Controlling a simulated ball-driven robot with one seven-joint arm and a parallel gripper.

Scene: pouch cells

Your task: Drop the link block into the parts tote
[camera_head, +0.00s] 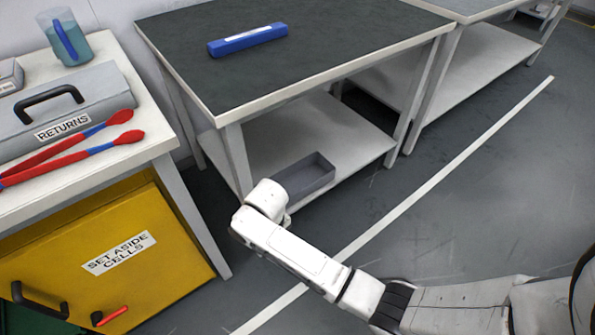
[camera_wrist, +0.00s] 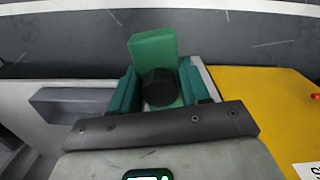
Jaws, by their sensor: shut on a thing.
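My gripper (camera_wrist: 160,84) is shut on a green block with a round black part, which I take as the link block (camera_wrist: 153,47). The block stands up between the two green fingers in the wrist view. The head view shows my white arm reaching toward the lower shelf, but its fingers and the block are hidden there. An open grey bin, which looks like the parts tote (camera_head: 322,164), sits on the lower shelf of the dark-topped bench. A grey bin edge (camera_wrist: 68,95) also shows left of the gripper in the wrist view. The block is apart from it.
The dark-topped bench (camera_head: 330,45) carries a blue bar (camera_head: 247,40) and overhangs the lower shelf (camera_head: 345,130). At left are a yellow cabinet (camera_head: 165,235), a grey Returns box (camera_head: 85,90), red-blue tongs (camera_head: 75,150) and a jug (camera_head: 67,38). Floor at right is clear.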

